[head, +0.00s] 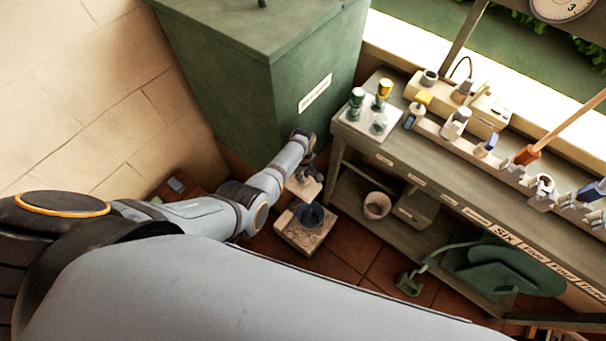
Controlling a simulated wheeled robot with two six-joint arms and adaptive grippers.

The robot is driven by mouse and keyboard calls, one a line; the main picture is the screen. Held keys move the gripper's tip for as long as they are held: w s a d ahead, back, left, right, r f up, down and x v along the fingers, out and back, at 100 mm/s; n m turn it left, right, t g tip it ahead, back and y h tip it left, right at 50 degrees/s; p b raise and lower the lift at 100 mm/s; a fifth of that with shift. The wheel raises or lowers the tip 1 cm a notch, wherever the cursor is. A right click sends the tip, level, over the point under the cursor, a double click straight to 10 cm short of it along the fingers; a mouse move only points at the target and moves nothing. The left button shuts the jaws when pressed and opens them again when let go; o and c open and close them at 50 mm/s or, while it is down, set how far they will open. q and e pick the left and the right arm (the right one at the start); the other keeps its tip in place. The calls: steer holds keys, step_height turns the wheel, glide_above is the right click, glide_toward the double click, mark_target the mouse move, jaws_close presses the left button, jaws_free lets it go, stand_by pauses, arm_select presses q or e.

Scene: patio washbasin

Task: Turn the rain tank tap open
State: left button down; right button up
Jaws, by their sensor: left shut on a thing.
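The green rain tank (225,85) stands at the back, with a white label on its front face. My left arm reaches in from the left, and my left gripper (307,172) is low in front of the tank, next to the bench's left end. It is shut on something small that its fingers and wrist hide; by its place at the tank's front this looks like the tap. I cannot make out the tap's handle or its angle. My right gripper is not in view.
A dark pot (309,216) stands on a pale block (290,233) just below the gripper. A bench (440,172) on the right bears cups, bottles and holders. A wall closes the left.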

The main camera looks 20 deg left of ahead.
arm_select(q)
steer(key=shift+n, duration=1.5)
steer(key=c, duration=1.3)
jaws_free()
step_height(320, 180, up, 12)
